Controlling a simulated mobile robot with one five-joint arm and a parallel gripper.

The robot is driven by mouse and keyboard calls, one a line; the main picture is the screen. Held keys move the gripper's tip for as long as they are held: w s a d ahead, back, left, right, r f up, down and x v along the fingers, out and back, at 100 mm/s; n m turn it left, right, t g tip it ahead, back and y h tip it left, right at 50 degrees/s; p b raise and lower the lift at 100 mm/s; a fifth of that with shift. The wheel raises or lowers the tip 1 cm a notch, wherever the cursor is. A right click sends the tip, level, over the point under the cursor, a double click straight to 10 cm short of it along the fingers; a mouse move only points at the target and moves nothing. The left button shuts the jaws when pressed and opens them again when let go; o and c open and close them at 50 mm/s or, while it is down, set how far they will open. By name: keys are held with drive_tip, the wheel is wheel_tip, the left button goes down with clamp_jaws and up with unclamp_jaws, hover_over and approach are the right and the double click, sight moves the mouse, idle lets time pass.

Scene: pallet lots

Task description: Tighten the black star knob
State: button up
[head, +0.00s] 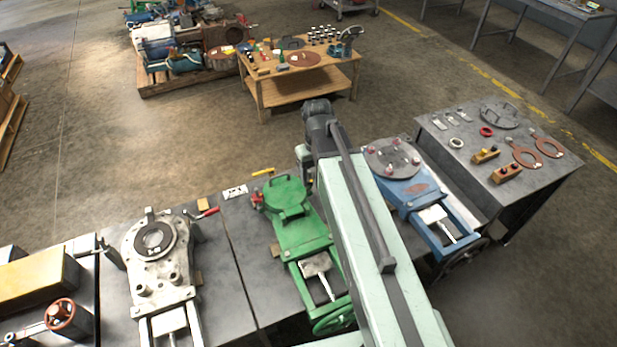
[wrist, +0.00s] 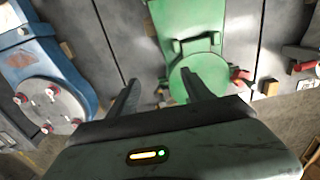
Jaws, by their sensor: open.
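I cannot make out a black star knob for certain in either view. The green valve (head: 300,228) lies on the dark bench left of my arm, its round cover at the far end. In the wrist view the green valve (wrist: 195,25) is ahead, with its round cover (wrist: 205,72) partly behind my right finger. My gripper (wrist: 160,92) is open, with nothing seen between its two dark fingers. In the head view the fingers are hidden behind my arm.
A blue valve (head: 412,192) with red-capped studs stands right of my arm; a grey valve (head: 160,262) stands left. A wooden table (head: 300,75) stands behind. The floor between is clear.

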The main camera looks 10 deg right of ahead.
sight(309, 171)
drive_tip(key=w+n, duration=0.1)
drive_tip(key=w, duration=0.1)
drive_tip(key=w+n, duration=0.1)
drive_tip(key=w, duration=0.4)
drive_tip(key=shift+w+a+f+n, duration=0.1)
drive_tip(key=shift+w+f+n, duration=0.25)
drive_tip(key=shift+f+n, duration=0.05)
wheel_tip(309, 171, down, 8)
drive_tip(key=b, duration=0.8)
drive_tip(key=shift+s, duration=0.1)
drive_tip(key=shift+r, duration=0.1)
clamp_jaws()
